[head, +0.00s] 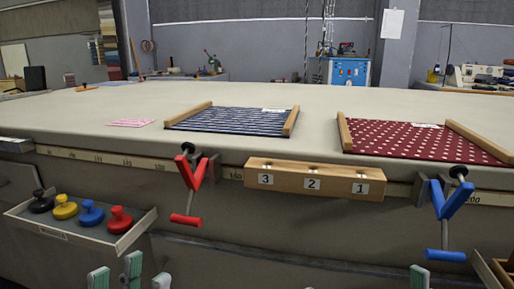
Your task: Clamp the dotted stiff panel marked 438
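A dark red panel with white dots (410,142) lies flat on the table's right part, between two wooden bars. Its white label (427,125) is too small to read. A blue clamp (451,205) hangs on the table's front edge below this panel, and a red clamp (191,178) hangs further left. My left gripper (129,276) shows at the bottom left with its pale green fingertips spread apart and nothing seen between them. It is below the table edge, away from the panel. Only one fingertip of my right gripper (420,277) shows at the bottom right.
A blue striped panel (233,121) lies between wooden bars, with a pink piece (131,123) to its left. A wooden block (312,181) numbered 3, 2, 1 sits at the front edge. A tray (72,240) holds several coloured knobs.

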